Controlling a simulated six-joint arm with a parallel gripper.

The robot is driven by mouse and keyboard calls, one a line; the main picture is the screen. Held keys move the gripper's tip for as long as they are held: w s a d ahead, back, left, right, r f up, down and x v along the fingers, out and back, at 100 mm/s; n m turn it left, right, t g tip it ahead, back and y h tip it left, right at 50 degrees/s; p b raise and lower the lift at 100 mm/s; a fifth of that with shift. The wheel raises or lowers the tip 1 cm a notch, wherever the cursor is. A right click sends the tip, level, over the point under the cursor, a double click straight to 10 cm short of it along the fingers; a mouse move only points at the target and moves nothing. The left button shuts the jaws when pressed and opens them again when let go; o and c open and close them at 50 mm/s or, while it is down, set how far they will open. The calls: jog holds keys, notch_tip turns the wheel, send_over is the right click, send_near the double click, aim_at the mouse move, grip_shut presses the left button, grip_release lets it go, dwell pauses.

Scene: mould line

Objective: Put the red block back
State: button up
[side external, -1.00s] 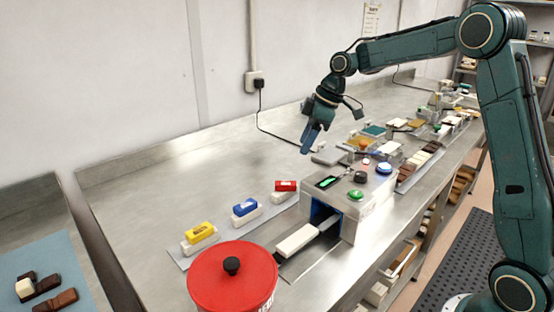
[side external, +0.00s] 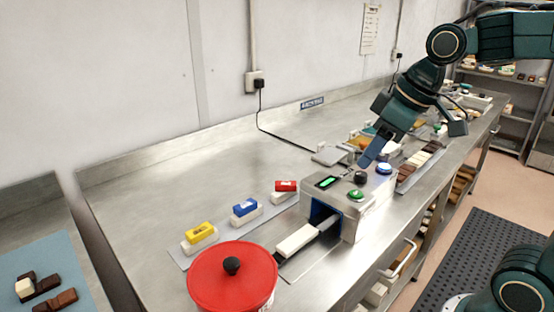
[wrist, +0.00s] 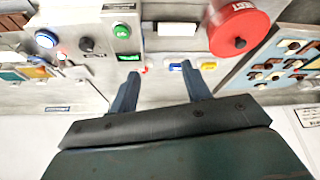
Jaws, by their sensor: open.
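The red block (side external: 286,186) rests on a white base at the far end of a grey strip, in line with the blue block (side external: 246,207) and the yellow block (side external: 200,231), each on its own white base. In the wrist view, a small part of the red block (wrist: 145,70) shows between the fingers, close to the left one. My gripper (side external: 366,160) is open and empty, above the back of the grey machine (side external: 350,225) and well to the right of the red block. Both spread fingers show in the wrist view (wrist: 160,71).
A red lidded pot (side external: 232,278) stands at the front. A white bar (side external: 298,238) lies at the machine's opening. The machine top carries a green button (side external: 355,193), a black knob (side external: 361,177) and a blue button (side external: 384,168). The bench behind the blocks is clear.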

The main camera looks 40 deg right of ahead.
jog(key=s+f+m, duration=0.3)
jog(key=s, duration=0.8)
jog(key=shift+f+t+h, duration=0.25)
jog(key=shift+t+h, duration=0.15)
dwell(0.5)
